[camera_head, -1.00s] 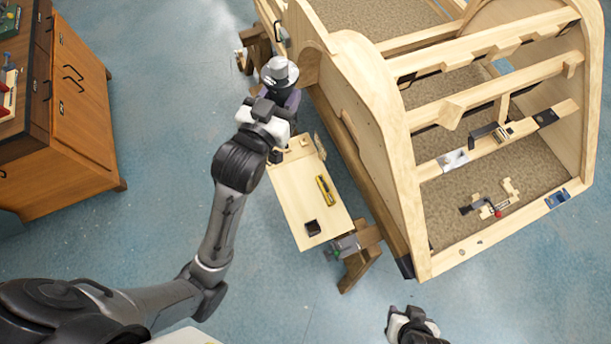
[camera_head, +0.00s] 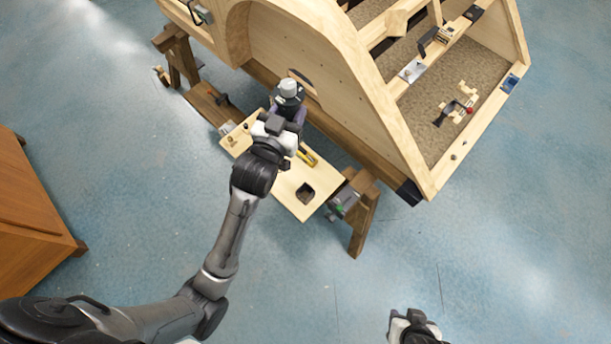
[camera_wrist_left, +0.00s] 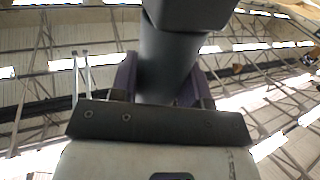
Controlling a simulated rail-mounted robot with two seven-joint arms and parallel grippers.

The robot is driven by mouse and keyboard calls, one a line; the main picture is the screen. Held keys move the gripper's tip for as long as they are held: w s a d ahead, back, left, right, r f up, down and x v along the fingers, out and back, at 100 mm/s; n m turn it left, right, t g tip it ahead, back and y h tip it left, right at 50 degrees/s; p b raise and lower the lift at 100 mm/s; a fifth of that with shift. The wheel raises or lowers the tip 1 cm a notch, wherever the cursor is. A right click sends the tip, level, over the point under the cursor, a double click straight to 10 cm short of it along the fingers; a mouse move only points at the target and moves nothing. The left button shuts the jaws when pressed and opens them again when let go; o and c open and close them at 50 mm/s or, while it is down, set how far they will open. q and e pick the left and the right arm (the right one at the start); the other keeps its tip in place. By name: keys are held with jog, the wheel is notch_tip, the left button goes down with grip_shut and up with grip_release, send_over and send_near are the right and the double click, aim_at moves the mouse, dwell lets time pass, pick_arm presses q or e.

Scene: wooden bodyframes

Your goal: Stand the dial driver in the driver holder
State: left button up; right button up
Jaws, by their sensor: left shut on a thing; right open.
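My left gripper (camera_head: 291,108) is shut on an upright thing with a grey cap and a wide dark disc, apparently the dial driver (camera_head: 289,88). In the left wrist view, the driver (camera_wrist_left: 168,65) shows as a thick dark grey cylinder between the purple fingers; its lower end is hidden. In the head view it appears over the far part of a small wooden board. A small dark square box with an opening, likely the driver holder (camera_head: 305,193), stands at the board's near end. My right gripper (camera_head: 412,325) is open and empty at the bottom edge.
The wooden board (camera_head: 283,189) also carries a yellow tool (camera_head: 307,156). A grey clamp-like device (camera_head: 344,202) sits beside its right corner. The large wooden bodyframe (camera_head: 330,60) stands on trestles behind. A wooden cabinet (camera_head: 30,220) is at left. The floor in front is clear.

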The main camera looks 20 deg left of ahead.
pick_arm(q)
notch_tip(320, 180, down, 32)
jog(key=w+d+b, duration=0.2)
jog(key=b, duration=1.7)
jog(key=shift+d+m+h+b, duration=0.3)
jog(key=shift+d+h+b, duration=0.05)
jog(key=shift+d+h, duration=0.05)
jog(key=shift+w, duration=0.1)
